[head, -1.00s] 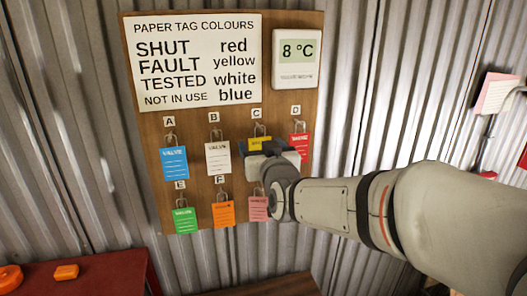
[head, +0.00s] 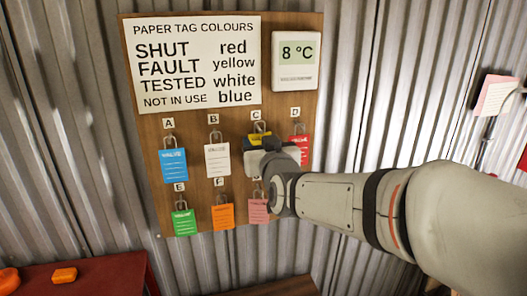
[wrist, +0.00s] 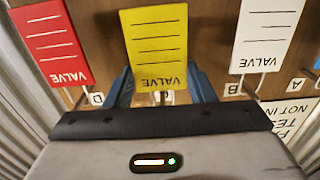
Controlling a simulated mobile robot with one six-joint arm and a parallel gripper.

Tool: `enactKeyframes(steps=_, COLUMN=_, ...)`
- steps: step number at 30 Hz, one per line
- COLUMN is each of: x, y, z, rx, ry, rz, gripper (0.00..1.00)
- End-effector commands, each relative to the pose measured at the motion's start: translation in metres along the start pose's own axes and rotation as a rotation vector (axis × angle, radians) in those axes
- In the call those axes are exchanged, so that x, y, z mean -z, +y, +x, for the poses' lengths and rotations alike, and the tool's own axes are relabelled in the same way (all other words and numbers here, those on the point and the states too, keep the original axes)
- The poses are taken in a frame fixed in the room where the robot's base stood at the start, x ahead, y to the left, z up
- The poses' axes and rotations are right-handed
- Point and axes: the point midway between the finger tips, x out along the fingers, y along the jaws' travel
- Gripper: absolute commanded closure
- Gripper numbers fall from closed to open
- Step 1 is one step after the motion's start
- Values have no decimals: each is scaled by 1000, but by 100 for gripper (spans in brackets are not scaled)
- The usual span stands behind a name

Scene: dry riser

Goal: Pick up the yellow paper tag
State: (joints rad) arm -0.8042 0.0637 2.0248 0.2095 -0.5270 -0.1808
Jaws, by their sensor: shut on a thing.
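The yellow paper tag (head: 259,137) is under label C in the top row of the wooden board, with its metal loop at its top. My gripper (head: 264,144) is at this tag and covers its lower part in the head view. In the wrist view, the yellow tag (wrist: 155,42) appears upside down, with the blue fingers (wrist: 161,88) close on both sides near its "VALVE" end. The jaws are shut on it. The fingertips' contact is partly hidden by the tag. The tag still looks to be at its hook.
The white tag (head: 217,160) hangs left of the yellow one, and the red tag (head: 300,147) close on its right. Blue (head: 174,164), green (head: 184,222), orange (head: 222,216) and pink (head: 258,211) tags hang around. A sign (head: 195,65) and a thermometer (head: 297,60) are above.

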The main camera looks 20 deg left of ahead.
Motion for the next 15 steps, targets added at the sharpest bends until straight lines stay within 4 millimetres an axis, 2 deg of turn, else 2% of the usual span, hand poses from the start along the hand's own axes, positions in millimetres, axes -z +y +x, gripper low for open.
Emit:
enactKeyframes(steps=8, x=-1, y=0, z=-47, rx=1, ry=4, rz=1, gripper=71)
enactKeyframes(steps=15, x=0, y=-1, z=-109, rx=2, ry=5, rz=1, gripper=71)
